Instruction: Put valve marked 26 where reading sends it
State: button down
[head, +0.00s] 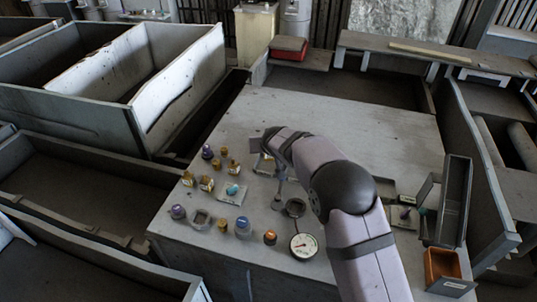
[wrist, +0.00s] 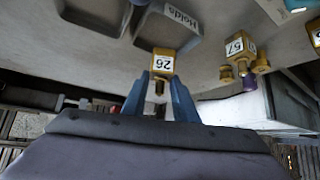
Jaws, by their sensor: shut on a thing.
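The valve marked 26 (wrist: 163,62) is a small yellow block with a white number label and a dark stem, and shows upside down in the wrist view. My gripper (wrist: 160,88) is shut on it, with the blue fingers either side of the stem. A grey tray (wrist: 180,28) lettered "Holds" is just beyond the valve.
A yellow valve marked 57 (wrist: 238,48) stands right of my gripper. Several small valves and caps, including a purple-topped one (head: 178,212), cover the table's left side. An orange bin (head: 443,268) and a tall grey bin (head: 455,200) stand at right. The table's back (head: 350,120) is clear.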

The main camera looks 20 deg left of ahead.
jog(key=shift+f, duration=1.75)
jog(key=shift+f+b, duration=0.2)
jog(key=shift+b, duration=0.2)
jog(key=c, duration=1.4)
grip_release()
jog(key=shift+r+p, duration=0.2)
jog(key=shift+p, duration=0.1)
jog(key=b+v, duration=0.4)
jog(key=v, duration=0.8)
